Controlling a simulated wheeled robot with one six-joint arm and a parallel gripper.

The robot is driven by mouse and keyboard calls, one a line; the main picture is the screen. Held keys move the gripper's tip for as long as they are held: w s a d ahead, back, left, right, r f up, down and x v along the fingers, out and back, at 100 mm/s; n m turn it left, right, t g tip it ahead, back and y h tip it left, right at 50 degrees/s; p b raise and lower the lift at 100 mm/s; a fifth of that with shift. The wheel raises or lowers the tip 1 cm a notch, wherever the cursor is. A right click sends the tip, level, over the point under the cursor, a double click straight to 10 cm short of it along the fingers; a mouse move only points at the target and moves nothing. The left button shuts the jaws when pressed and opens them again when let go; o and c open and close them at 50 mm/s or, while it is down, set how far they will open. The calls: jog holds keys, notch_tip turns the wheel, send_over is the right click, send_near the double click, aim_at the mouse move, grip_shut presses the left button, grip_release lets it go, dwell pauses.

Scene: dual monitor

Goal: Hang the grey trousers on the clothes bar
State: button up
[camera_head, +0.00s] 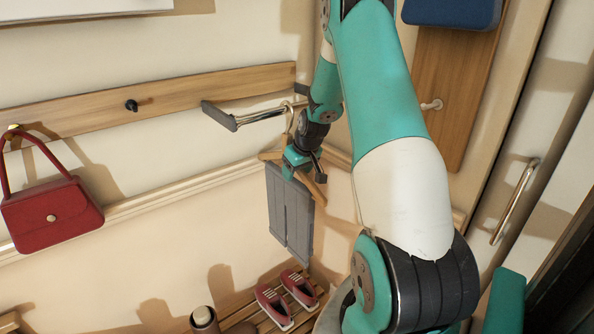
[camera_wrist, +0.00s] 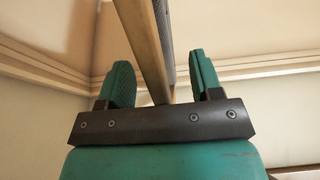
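The grey trousers (camera_head: 290,215) hang straight down from a wooden hanger (camera_head: 317,190) in the head view. The hanger's hook (camera_head: 288,118) overlaps the metal clothes bar (camera_head: 262,114) near its right part and appears to be over it. My gripper (camera_head: 297,160) is at the hanger, just above the trousers. In the wrist view, the fingers of my gripper (camera_wrist: 163,85) stand apart on either side of the wooden hanger (camera_wrist: 146,45), with gaps showing beside it. A strip of grey cloth (camera_wrist: 166,35) shows behind the hanger. My arm covers the bar's right end.
A wooden rail (camera_head: 180,95) with a black peg (camera_head: 131,105) runs along the wall. A red handbag (camera_head: 52,212) hangs at the left. Red shoes (camera_head: 287,297) and a cup-like object (camera_head: 204,319) stand below. A door handle (camera_head: 516,200) is at the right.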

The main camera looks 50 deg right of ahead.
jog(key=b+v, duration=0.3)
jog(key=v, duration=1.4)
jog(key=shift+s+b, duration=0.2)
jog(key=shift+b, duration=0.1)
jog(key=shift+a+r, duration=0.1)
jog(key=shift+r, duration=0.05)
jog(key=w+a+n+y, duration=0.1)
jog(key=a+n+y, duration=0.25)
jog(key=a, duration=1.95)
jog(key=s+a+f+n+g+y, duration=0.1)
jog(key=s+a+n+g, duration=0.3)
jog(key=s+a, duration=1.3)
jog(key=a+f+n, duration=0.1)
jog(key=a+n, duration=0.1)
jog(key=a, duration=0.1)
jog(key=shift+s+y, duration=0.35)
jog(key=shift+a, duration=0.15)
